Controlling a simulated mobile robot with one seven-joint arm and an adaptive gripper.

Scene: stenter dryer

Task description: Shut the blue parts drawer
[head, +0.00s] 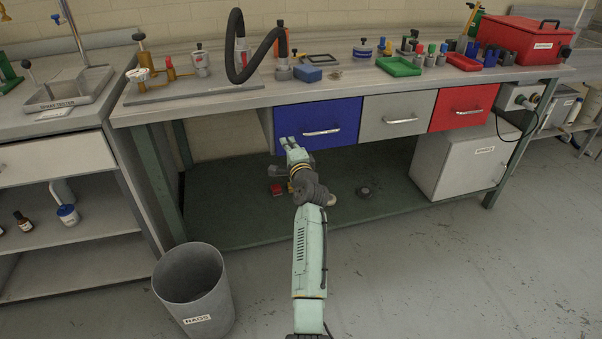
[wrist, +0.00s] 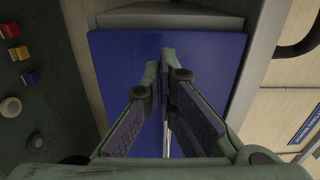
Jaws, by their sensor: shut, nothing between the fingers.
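The blue parts drawer (head: 332,112) is the left one of three drawers under the bench top and has a silver bar handle (head: 322,132). My gripper (head: 287,142) is at the lower left of the blue front, left of the handle. In the wrist view the blue front (wrist: 215,70) fills the middle behind my gripper (wrist: 167,55). The fingers are shut together and empty. I cannot tell whether the tips touch the front.
A grey drawer (head: 398,116) and a red drawer (head: 462,106) sit to the right. A green lower shelf (head: 235,205) with small coloured pieces lies below. A white cabinet (head: 455,170) stands at its right end. A grey bin (head: 192,290) stands on the floor left of my arm.

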